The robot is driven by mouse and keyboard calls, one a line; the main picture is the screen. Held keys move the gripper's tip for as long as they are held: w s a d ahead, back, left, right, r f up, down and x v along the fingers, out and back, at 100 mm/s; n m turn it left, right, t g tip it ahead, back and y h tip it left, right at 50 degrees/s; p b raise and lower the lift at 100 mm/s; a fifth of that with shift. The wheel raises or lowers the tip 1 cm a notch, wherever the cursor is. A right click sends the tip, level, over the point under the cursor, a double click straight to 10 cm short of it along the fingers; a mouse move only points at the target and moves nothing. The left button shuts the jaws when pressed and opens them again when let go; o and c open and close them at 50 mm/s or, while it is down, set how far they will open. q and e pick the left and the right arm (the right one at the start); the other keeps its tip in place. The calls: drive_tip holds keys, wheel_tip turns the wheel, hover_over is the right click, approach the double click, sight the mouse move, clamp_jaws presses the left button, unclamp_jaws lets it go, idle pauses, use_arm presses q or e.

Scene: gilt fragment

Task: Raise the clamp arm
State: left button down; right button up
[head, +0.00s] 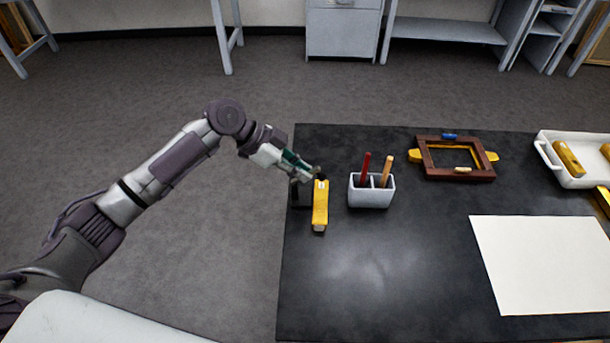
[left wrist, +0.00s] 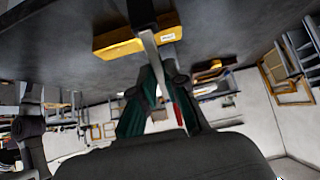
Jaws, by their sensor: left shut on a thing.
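A yellow clamp (head: 320,208) stands near the left edge of the dark table. In the left wrist view its yellow body (left wrist: 120,45) bears a small white label. A grey metal clamp arm (left wrist: 148,45) crosses the body and runs between the fingers of my left gripper (left wrist: 161,76). In the head view my left gripper (head: 312,173) is at the far end of the clamp, shut on the clamp arm. The fingers hide part of the arm there, and its exact tilt is hard to tell. My right gripper is not in view.
A white holder (head: 371,198) with a red and a tan stick stands just right of the clamp. A wooden frame (head: 427,158), a white tray (head: 566,180) and a pale sheet (head: 545,264) lie farther right. The table's front left (head: 350,290) is clear.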

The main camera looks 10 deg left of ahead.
use_arm(q)
drive_tip(key=h+b, duration=0.1)
drive_tip(key=b, duration=0.1)
drive_tip(key=a+h+b, duration=0.1)
drive_tip(key=b, duration=0.1)
drive_tip(key=shift+f+t+h, duration=0.15)
drive_tip(key=shift+t+h, duration=0.15)
drive_tip(key=shift+h, duration=0.1)
drive_tip(key=shift+s+a+r+h+b, duration=0.1)
drive_tip(key=shift+a+r+h+b, duration=0.15)
drive_tip(key=shift+h+b, duration=0.55)
drive_tip(key=shift+r, duration=0.1)
drive_tip(key=c, duration=1.2)
unclamp_jaws()
drive_tip(key=v, duration=1.2)
drive_tip(key=shift+r, duration=0.15)
drive_tip(key=shift+s+d, duration=0.1)
drive_tip(key=shift+d, duration=0.05)
